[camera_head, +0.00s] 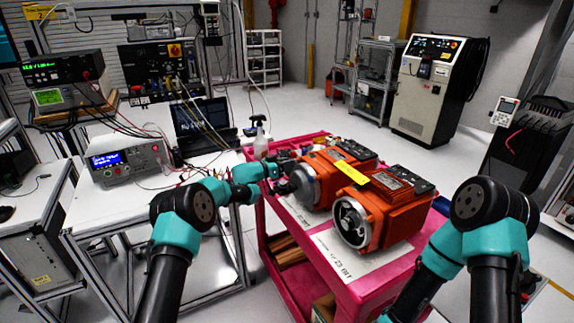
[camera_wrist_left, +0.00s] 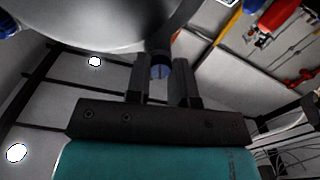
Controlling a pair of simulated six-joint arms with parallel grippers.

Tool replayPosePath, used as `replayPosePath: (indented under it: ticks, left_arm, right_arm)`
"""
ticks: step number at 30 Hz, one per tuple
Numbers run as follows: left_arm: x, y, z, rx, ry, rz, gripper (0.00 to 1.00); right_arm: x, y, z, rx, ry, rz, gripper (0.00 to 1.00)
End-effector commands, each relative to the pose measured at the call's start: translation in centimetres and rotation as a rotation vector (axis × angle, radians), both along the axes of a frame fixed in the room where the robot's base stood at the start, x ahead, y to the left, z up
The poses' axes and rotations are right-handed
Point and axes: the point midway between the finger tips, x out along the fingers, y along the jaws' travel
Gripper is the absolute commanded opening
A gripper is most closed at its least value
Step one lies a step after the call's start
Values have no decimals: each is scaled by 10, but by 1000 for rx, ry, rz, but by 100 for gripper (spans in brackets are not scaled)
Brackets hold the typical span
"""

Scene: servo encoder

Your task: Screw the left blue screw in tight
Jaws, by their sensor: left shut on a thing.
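Two orange servo motors stand on the pink cart; the back one (camera_head: 342,178) has a grey round flange facing left. My left gripper (camera_head: 287,166) is at that flange's left side. In the left wrist view, the left gripper (camera_wrist_left: 162,82) is shut on a blue screw (camera_wrist_left: 160,71), whose end shows between the fingers. The grey flange (camera_wrist_left: 100,20) fills the upper left of that view, right by the fingertips. Another blue screw (camera_wrist_left: 8,30) shows at the left edge. How deep the held screw sits is hidden. My right gripper is out of view.
Printed sheets lie on the pink cart (camera_head: 400,262). A spray bottle (camera_head: 260,140) stands behind the gripper. A bench with instruments (camera_head: 124,163) and cables is at left.

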Motion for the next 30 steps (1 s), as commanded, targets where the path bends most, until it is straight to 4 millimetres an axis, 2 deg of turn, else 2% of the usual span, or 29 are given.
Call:
replayPosePath:
  ticks: [10,11,18,30]
  left_arm:
    - [0,0,0,2,-3,0,0]
    - [0,0,0,2,-3,0,24]
    - [0,0,0,2,-3,0,47]
    - [-2,5,0,2,-3,0,48]
  right_arm:
    - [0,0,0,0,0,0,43]
    - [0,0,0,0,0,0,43]
    - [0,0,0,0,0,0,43]
    - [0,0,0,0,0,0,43]
